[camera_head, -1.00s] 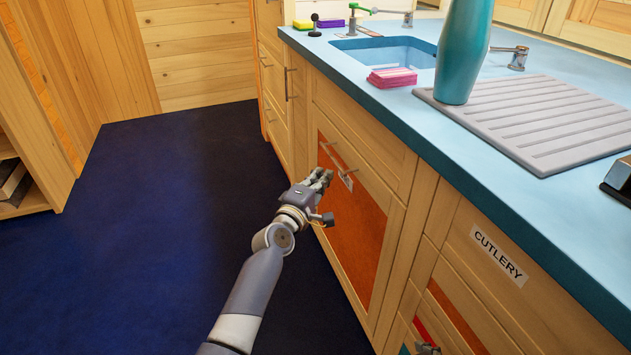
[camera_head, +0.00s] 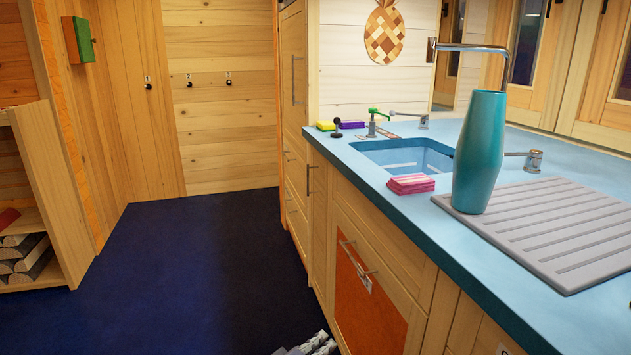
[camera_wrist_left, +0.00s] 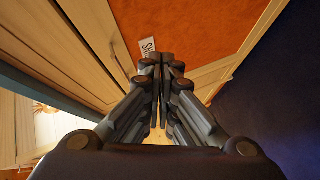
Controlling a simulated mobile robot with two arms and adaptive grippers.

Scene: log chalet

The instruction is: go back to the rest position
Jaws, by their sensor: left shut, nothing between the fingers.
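My left gripper (camera_head: 318,344) shows only at the bottom edge of the head view, in front of the lower cupboard with the orange panel (camera_head: 368,305). In the left wrist view its fingers (camera_wrist_left: 162,95) are shut together with nothing between them. Beyond the fingertips the wrist view shows the orange panel (camera_wrist_left: 190,30) and part of a white label (camera_wrist_left: 148,47). The gripper looks apart from the cupboard front, though the exact gap cannot be told. My right gripper is in neither view.
The blue counter (camera_head: 440,240) runs along the right, with a sink (camera_head: 405,155), a teal vase (camera_head: 480,155), a pink sponge stack (camera_head: 411,184) and a grey draining board (camera_head: 560,235). Firewood (camera_head: 22,258) lies in a shelf at left. The dark blue floor (camera_head: 190,270) is clear.

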